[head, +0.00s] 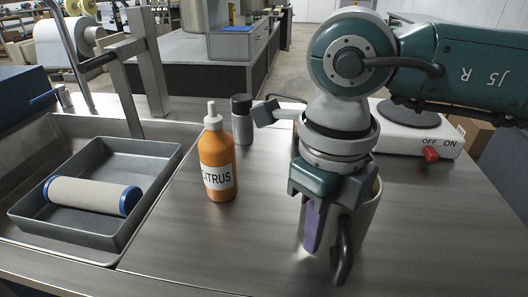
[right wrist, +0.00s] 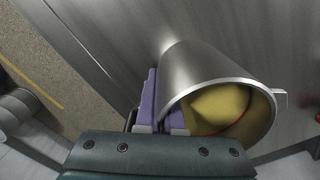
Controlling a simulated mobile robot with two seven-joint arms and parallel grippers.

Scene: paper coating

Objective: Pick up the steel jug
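The steel jug (head: 366,215) is at the front right of the steel worktop in the head view, partly behind my right gripper. Its round open mouth faces the right wrist view, where the jug (right wrist: 196,65) shows something yellow inside. My right gripper (head: 325,240) reaches down at the jug's near side. The jug looks upright. I cannot tell whether its base touches the worktop. My left gripper is not in view.
An orange CITRUS bottle (head: 217,165) and a grey, black-capped bottle (head: 242,122) stand left of the jug. A hotplate (head: 440,138) with a red knob is behind right. At left, a grey tray (head: 150,152) with a roller (head: 92,195) sits in a sink. Worktop between bottle and jug is clear.

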